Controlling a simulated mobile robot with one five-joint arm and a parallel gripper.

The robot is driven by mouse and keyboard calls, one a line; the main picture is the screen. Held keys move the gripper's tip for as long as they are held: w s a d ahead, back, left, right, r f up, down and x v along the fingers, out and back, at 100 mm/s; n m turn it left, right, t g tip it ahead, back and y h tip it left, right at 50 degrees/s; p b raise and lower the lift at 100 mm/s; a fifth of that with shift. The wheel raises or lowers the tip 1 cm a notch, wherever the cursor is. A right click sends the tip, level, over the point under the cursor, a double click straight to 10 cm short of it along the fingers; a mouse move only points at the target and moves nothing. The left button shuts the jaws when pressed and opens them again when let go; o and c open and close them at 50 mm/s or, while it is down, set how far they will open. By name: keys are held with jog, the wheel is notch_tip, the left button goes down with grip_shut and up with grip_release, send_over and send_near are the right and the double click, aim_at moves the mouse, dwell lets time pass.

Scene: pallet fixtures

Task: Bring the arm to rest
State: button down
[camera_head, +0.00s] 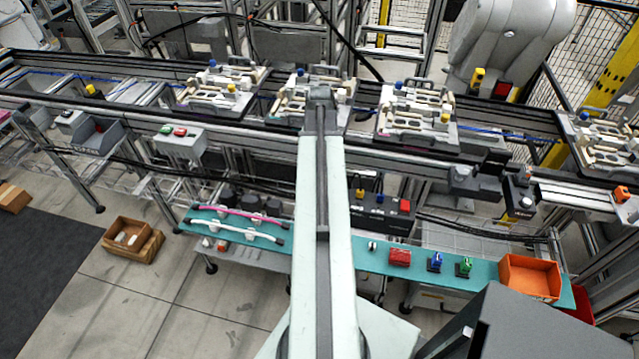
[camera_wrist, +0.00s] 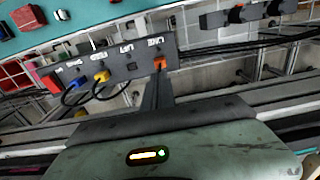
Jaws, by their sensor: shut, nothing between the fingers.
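My arm shows in the head view as a long pale beam running from the bottom centre up to the conveyor line. My fingers cannot be made out in either view. The wrist view shows a black connector box (camera_wrist: 112,72) with red, yellow, blue and orange parts. A grey-green surface with a small lit indicator (camera_wrist: 147,155) fills its lower middle; I cannot tell what it belongs to.
Pallet fixtures (camera_head: 417,115) stand along the conveyor (camera_head: 509,127) on both sides of my arm. Below it lies a teal shelf (camera_head: 340,253) with small parts and an orange bin (camera_head: 530,277). A large grey robot arm (camera_head: 508,45) stands behind. Open floor (camera_head: 150,310) is at lower left.

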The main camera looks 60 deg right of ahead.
dwell(0.3)
jog(key=w+a+n, duration=0.6)
jog(key=w+a, duration=1.3)
jog(key=a, duration=0.3)
jog(key=w+a+n, duration=0.2)
jog(key=a+n, duration=0.6)
jog(key=a, duration=2)
jog(key=shift+w+a, duration=0.15)
jog(key=shift+w, duration=0.2)
